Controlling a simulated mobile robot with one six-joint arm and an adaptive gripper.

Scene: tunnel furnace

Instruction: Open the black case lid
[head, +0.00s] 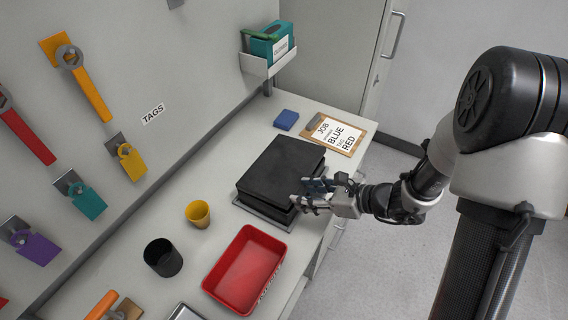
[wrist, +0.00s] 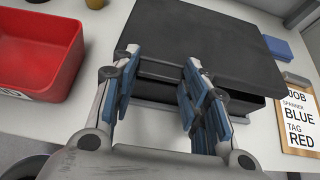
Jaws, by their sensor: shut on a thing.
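The black case (head: 281,170) sits on the white counter, and its broad flat lid (wrist: 215,45) fills the upper middle of the wrist view. The lid lies over the case; a dark band shows under its front edge, and I cannot tell whether it is slightly raised. My gripper (head: 316,194) is at the front right side of the case. The fingers partly hide the case front.
A red tray (head: 245,270) stands near the case, with a yellow cup (head: 198,213) and a black cup (head: 162,257) beyond. A clipboard (head: 335,134) and blue block (head: 286,120) lie behind the case. Tools and tags hang on the left wall.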

